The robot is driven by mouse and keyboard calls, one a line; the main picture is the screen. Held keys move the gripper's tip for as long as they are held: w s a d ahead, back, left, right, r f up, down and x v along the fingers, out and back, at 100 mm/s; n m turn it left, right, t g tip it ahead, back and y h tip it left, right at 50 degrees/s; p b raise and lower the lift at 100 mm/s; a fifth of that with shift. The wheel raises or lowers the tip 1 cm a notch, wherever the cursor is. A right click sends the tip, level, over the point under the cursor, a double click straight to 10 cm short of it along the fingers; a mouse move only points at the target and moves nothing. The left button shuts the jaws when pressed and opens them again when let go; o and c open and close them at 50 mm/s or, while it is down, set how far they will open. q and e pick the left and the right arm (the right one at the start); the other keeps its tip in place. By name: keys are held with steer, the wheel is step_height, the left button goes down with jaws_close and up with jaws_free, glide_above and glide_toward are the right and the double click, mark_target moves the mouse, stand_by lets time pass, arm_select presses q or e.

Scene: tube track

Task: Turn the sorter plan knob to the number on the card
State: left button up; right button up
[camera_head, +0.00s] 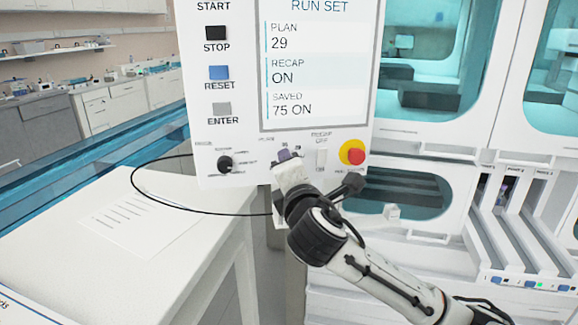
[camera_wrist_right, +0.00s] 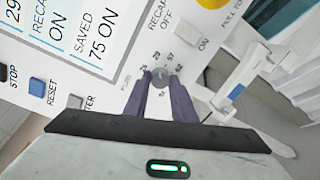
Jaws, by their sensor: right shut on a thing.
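The plan knob (camera_wrist_right: 160,76) is a small grey dial on the white control panel, with small printed numbers around it, 29 among them. My right gripper (camera_wrist_right: 161,82) is shut on this knob, one dark finger on each side. In the head view my right gripper (camera_head: 287,160) covers the knob at the panel's lower edge. The screen (camera_head: 313,65) reads PLAN 29, RECAP ON, SAVED 75 ON. A white printed sheet (camera_head: 145,218) lies on the left counter; its text is too small to read, and I cannot tell whether it is the card. My left gripper is not in view.
STOP, RESET (camera_head: 218,73) and ENTER (camera_head: 221,109) buttons line the panel's left side. A black knob (camera_head: 225,163) sits lower left. A recap switch (camera_head: 321,158) and a red-on-yellow stop button (camera_head: 352,152) are right of my gripper. A black cable loops over the counter.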

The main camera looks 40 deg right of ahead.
steer(key=shift+n, duration=1.1)
steer(key=o, duration=1.1)
steer(key=shift+c, duration=0.2)
steer(key=shift+s, duration=0.1)
steer(key=b+v, duration=0.1)
steer(key=v, duration=0.9)
steer(key=shift+a+f, duration=0.1)
